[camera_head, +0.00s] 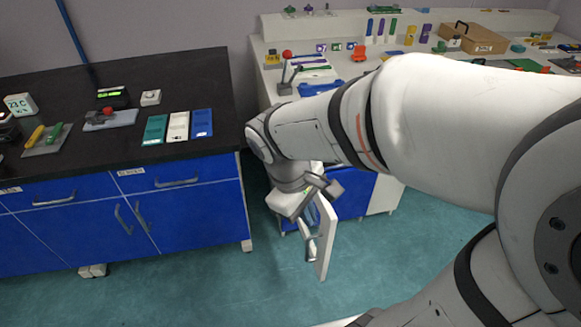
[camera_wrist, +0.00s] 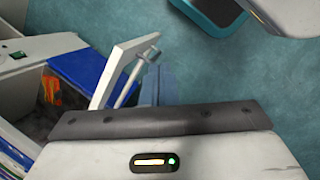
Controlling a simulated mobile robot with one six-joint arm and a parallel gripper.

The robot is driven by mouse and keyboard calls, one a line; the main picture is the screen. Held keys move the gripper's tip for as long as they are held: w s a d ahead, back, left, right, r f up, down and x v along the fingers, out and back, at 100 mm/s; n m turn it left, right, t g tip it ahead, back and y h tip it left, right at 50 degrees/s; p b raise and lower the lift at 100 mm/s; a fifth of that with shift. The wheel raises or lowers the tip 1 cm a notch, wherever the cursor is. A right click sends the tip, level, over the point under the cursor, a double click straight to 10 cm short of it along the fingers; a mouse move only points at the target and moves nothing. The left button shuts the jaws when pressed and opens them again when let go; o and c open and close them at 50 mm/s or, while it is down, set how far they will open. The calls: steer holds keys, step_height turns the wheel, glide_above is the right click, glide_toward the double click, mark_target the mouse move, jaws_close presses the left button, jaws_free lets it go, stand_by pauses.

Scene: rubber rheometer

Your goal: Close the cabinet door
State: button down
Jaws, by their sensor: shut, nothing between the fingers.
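The cabinet door (camera_head: 326,240) stands open below the right bench, its pale edge toward the head camera. In the wrist view the door (camera_wrist: 122,62) is a white-edged panel with a metal bar handle (camera_wrist: 135,80) on the side facing my gripper. My gripper (camera_head: 316,214) is beside that handle side in the head view. Its bluish fingers show in the wrist view (camera_wrist: 157,76), shut and empty, close to the handle. I cannot tell whether they touch it. The head view hides part of the door and cabinet behind my arm.
The right bench (camera_head: 262,75) carries many small items. The left black bench (camera_head: 70,90) has blue cabinets (camera_head: 190,215) below. The cabinet interior shows an orange item (camera_wrist: 52,92). Teal floor (camera_head: 190,285) is clear in front. A dark teal-rimmed object (camera_wrist: 212,12) lies at the wrist view's top.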

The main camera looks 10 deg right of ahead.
steer(key=w+a+f+n+t+h+b, duration=0.1)
steer(key=w+a+f+n+h+b, duration=0.15)
steer(key=f+n+b, duration=0.35)
steer(key=w+a+f+n+h+b, duration=0.1)
steer(key=a+f+n+h+b, duration=0.1)
steer(key=a+f+n+h, duration=0.4)
steer(key=m+y+b, duration=0.1)
steer(key=y+b, duration=0.2)
glide_toward(325, 244)
steer(key=shift+h, duration=0.25)
steer(key=d+f, duration=0.1)
steer(key=f, duration=0.2)
steer(key=d+f, duration=0.1)
steer(key=shift+d+f, duration=0.4)
steer(key=shift+d, duration=0.5)
steer(key=shift+w+d, duration=0.1)
steer(key=shift+w, duration=0.05)
